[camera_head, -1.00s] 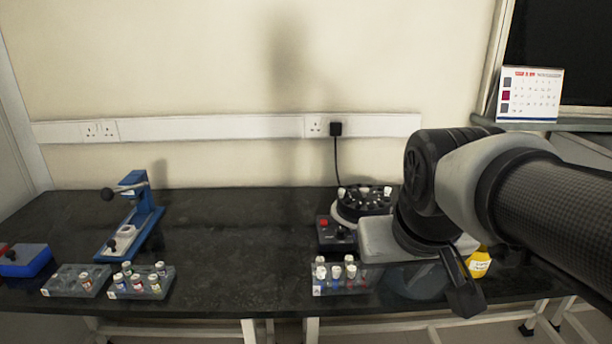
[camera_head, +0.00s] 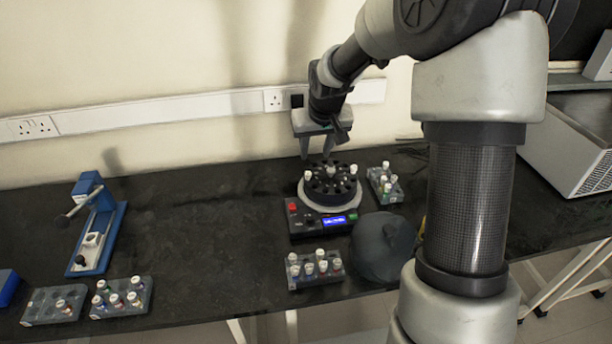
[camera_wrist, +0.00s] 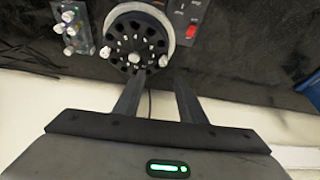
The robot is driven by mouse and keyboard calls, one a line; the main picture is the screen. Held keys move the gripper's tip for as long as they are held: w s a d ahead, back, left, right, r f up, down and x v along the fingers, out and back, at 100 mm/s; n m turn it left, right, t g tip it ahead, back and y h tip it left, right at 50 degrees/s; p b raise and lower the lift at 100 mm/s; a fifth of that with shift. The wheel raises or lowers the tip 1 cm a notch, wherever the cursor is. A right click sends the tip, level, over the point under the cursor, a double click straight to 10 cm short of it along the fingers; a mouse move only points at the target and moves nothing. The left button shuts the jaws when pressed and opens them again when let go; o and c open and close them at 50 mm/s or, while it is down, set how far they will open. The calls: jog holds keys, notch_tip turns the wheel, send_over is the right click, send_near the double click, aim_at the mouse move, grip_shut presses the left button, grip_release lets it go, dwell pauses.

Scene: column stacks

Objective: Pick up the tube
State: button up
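Capped tubes stand in the round black rotor (camera_head: 331,183) of a benchtop device; one white-capped tube (camera_head: 308,175) shows at its left side, and others show at its middle and right. The rotor also shows in the wrist view (camera_wrist: 137,42), with a tube (camera_wrist: 163,60) near the fingers. My gripper (camera_head: 318,155) is above and behind the rotor, pointing down. In the wrist view its two fingers (camera_wrist: 157,82) are apart with nothing between them. Which tube is meant cannot be told.
Racks with capped tubes stand right of the device (camera_head: 384,186), in front of it (camera_head: 315,270) and at the left (camera_head: 121,298). A dark round object (camera_head: 383,247) stands at the front right. A blue press (camera_head: 95,225) stands left. The bench between is clear.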

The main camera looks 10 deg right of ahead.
send_over(308, 173)
jog(key=s, duration=0.3)
notch_tip(308, 173, down, 6)
jog(key=x, duration=0.4)
jog(key=shift+w+f, duration=0.35)
jog(key=shift+f, duration=0.25)
grip_shut()
